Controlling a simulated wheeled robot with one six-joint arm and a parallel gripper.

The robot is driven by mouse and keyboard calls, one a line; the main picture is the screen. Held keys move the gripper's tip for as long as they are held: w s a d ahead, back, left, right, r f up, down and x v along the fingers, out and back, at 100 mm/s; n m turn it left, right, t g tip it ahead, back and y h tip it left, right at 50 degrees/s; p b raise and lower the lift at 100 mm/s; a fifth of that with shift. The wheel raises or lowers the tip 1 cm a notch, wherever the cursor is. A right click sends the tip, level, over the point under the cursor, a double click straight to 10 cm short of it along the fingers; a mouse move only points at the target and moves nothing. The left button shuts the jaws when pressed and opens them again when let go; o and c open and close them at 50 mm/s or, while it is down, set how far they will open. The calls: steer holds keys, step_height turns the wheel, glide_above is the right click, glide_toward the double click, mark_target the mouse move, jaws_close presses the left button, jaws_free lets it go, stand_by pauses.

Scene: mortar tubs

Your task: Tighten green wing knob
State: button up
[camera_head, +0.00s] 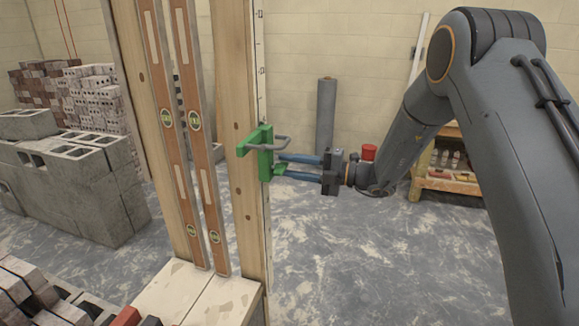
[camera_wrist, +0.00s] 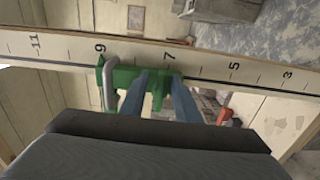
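A green clamp (camera_head: 262,150) with a grey loop handle (camera_head: 283,138) sits on the edge of an upright wooden post. It also shows in the wrist view (camera_wrist: 122,76), against a strip marked with numbers. A green wing knob (camera_wrist: 158,98) sticks out from it toward my gripper. My gripper (camera_head: 277,166) reaches in from the right with two blue fingers apart. In the wrist view, the gripper's fingertips (camera_wrist: 161,78) lie on either side of the knob, with some gap visible. Whether either finger touches the knob is hard to tell.
The wooden post (camera_head: 244,200) stands on a pale base, with two long spirit levels (camera_head: 208,180) leaning at its left. Grey blocks (camera_head: 75,180) are stacked farther left. A grey roll (camera_head: 326,115) and a wooden shelf (camera_head: 447,185) stand behind. The floor on the right is clear.

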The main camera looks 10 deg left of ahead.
steer(key=shift+d, duration=0.1)
steer(key=d+b, duration=0.3)
steer(key=d, duration=0.4)
steer(key=shift+s+d, duration=0.25)
steer(key=shift+d, duration=0.1)
steer(key=s+d+f+n+g+h, duration=0.1)
steer(key=s+d+f+n+h, duration=0.25)
steer(key=s+n, duration=0.2)
steer(key=s+d+f+n+g+h+b, duration=0.1)
steer(key=s+d+f+n+h, duration=0.25)
steer(key=s+n, duration=0.2)
steer(key=s+d+f+n+g+h, duration=0.1)
steer(key=s+d+f+n+h, duration=0.3)
steer(key=s, duration=0.3)
steer(key=s+d+f+n+t+h+b, duration=0.1)
steer(key=s+d+n+h, duration=0.2)
steer(key=d+n, duration=0.5)
steer(key=s+d+f+n+t+h, duration=0.1)
steer(key=s+d+n+h, duration=0.3)
steer(key=d+n, duration=0.5)
steer(key=s+n+t, duration=0.1)
steer(key=n, duration=0.4)
steer(key=shift+b, duration=0.35)
